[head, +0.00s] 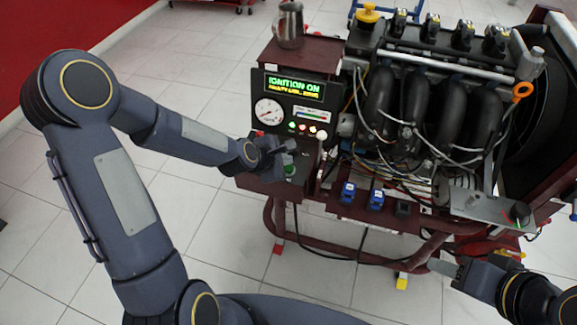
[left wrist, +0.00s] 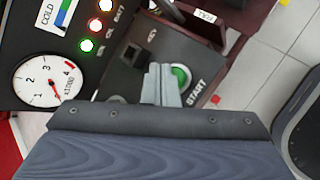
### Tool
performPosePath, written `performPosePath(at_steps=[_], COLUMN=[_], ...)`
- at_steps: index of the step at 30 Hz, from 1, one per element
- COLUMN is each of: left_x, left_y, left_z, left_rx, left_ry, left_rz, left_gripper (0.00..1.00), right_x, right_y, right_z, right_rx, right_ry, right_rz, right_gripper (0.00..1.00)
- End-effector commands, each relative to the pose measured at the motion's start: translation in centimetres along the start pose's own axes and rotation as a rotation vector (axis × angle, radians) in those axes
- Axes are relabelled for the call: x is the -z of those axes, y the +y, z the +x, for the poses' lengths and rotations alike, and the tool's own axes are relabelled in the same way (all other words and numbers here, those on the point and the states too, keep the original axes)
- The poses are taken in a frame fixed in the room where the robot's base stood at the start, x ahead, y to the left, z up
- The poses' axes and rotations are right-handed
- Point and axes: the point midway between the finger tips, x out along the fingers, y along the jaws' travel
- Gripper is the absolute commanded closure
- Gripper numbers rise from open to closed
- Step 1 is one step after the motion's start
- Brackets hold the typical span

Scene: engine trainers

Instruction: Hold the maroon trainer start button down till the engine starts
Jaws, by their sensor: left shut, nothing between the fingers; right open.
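The maroon trainer (head: 255,75) carries a dark panel with a lit display (head: 294,87) reading "IGNITION ON" in green over a smaller yellow line. The round green start button (head: 289,169) sits on the lower ledge; in the left wrist view the green button (left wrist: 180,76) is beside the word START. My left gripper (head: 287,148) is shut and empty above the ledge. In the left wrist view its fingertips (left wrist: 161,82) overlap the button's left edge; I cannot tell whether they touch it. My right gripper (head: 444,267) is open at the lower right, away from the button.
A round gauge (head: 268,111) and several lit lamps are on the panel. A metal jug (head: 289,25) stands on top. The engine (head: 432,105) with hanging wires is to the right. Blue connectors (head: 348,193) are on the lower front. The tiled floor at left is clear.

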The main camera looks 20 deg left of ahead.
Motion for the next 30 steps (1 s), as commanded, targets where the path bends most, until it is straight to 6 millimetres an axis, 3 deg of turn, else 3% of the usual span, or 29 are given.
performPosePath(at_steps=[30], left_x=[0.4], left_y=[-0.4], left_z=[0.6], left_rx=[0.0], left_ry=[0.0], left_rz=[0.0], left_gripper=[1.0], right_x=[-0.5], right_y=[0.4], right_z=[0.9], right_rx=[0.0], right_ry=[0.0], right_rz=[0.0], right_gripper=[0.55])
